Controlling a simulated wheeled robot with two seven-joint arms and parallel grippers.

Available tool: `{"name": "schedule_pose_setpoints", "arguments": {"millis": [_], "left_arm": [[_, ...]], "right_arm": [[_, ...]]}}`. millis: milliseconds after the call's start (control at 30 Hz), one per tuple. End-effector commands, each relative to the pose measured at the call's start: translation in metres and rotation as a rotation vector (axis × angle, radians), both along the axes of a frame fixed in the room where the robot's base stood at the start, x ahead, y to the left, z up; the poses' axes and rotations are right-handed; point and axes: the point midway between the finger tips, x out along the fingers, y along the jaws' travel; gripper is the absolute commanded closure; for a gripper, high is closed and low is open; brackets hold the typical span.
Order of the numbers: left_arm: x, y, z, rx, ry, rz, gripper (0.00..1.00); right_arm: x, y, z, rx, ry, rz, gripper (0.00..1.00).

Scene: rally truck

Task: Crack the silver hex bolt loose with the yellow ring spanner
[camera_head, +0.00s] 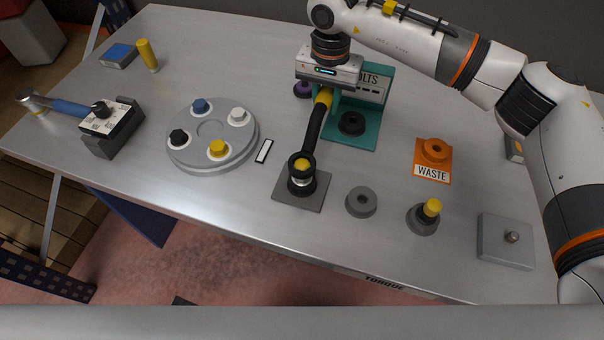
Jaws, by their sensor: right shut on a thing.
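A black-handled tool (313,130) with a yellow band at its upper end is the likeliest ring spanner. My right gripper (325,88) is shut on that yellow end. The tool's black ring head sits over a dark round stand on a grey square plate (285,191), with a yellow top showing inside the ring. I cannot tell whether the head touches the stand. My left gripper is not in view.
A round grey hub (185,159) carries blue, white, yellow and black bolts. A teal bolts stand (371,114) is behind the tool. An orange waste holder (434,161), a grey ring (361,201) and a yellow-topped piece (432,208) lie right. A blue-handled tool (70,108) rests left.

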Motion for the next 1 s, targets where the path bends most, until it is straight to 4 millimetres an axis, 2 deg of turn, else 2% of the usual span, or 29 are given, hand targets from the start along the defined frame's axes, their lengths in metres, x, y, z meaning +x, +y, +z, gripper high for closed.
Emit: {"name": "schedule_pose_setpoints", "arguments": {"millis": [833, 1000], "left_arm": [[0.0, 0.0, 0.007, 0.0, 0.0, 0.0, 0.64], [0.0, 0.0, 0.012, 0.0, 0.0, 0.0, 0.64]], "right_arm": [[0.0, 0.0, 0.024, 0.002, -0.002, 0.0, 1.0], [0.001, 0.0, 0.036, 0.001, -0.003, 0.0, 1.0]]}}
